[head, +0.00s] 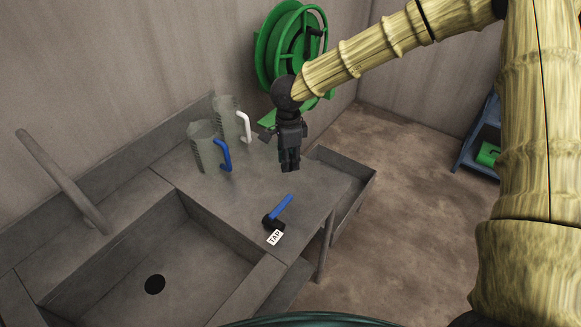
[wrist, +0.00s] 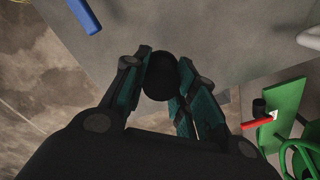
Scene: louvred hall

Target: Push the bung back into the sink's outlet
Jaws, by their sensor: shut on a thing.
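My gripper (head: 289,164) points down above the draining board, to the right of the two jugs. In the wrist view, my gripper (wrist: 163,78) is shut on a round black bung (wrist: 160,77) held between its fingertips. In the head view the bung is hard to tell from the dark fingers. The sink (head: 207,262) is at the lower left. Its outlet (head: 155,284) shows as a dark round hole in the basin floor, well to the left of and below my gripper.
Two grey measuring jugs, one with a blue handle (head: 222,155), one with a white handle (head: 244,127), stand behind the basin. A blue tap lever (head: 281,207) with a TAP label (head: 275,237) is at the board's front. A grey spout (head: 62,180) rises left. A green hose reel (head: 283,45) hangs behind.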

